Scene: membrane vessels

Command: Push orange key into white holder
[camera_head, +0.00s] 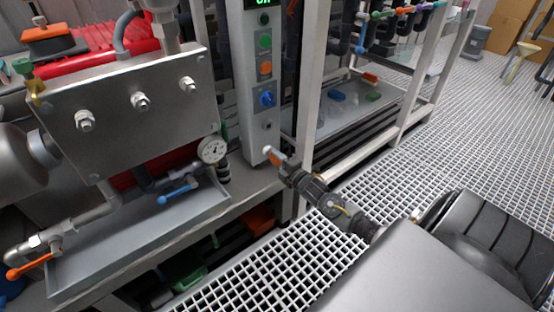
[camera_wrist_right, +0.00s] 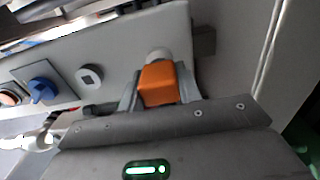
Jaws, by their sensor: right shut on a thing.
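The orange key (camera_wrist_right: 158,84) sits between the two fingers of my right gripper (camera_wrist_right: 160,92), which is shut on it. In the head view the key (camera_head: 275,158) is a small orange patch at the tip of my right gripper (camera_head: 279,161). The white holder (camera_wrist_right: 159,54) is a short round piece directly beyond the key, on the grey control column. It also shows in the head view (camera_head: 267,150), low on the column. The key's far end lines up with the holder and looks touching or very close. How deep it sits is hidden. My left gripper is out of view.
The grey control column (camera_head: 252,110) carries green, orange and blue controls above the holder. A pressure gauge (camera_head: 212,151) and a metal tray (camera_head: 140,240) stand to its left. A white frame post (camera_head: 308,100) rises close on the right. Grating floor lies open farther right.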

